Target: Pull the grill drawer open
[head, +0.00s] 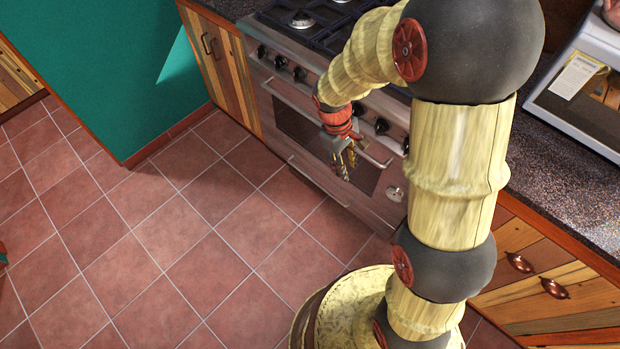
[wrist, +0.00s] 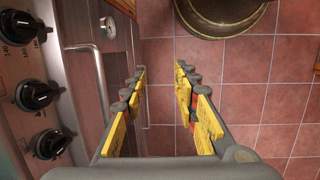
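The grill drawer is most likely the low steel panel at the bottom of the stove (head: 285,136). Its thin bar handle (head: 318,183) runs along the front below the oven door and looks shut against the stove. In the wrist view the low handle (wrist: 146,105) shows partly behind my left finger. My gripper (head: 345,165) is in front of the oven door, pointing down, above the low handle. I see no contact with the handle.
The oven door handle (head: 290,103) is close beside my gripper; it also shows in the wrist view (wrist: 100,90). Control knobs (wrist: 37,95) line the stove front. Wooden cabinets (head: 545,280) stand to the right. The tiled floor (head: 170,230) before the stove is clear.

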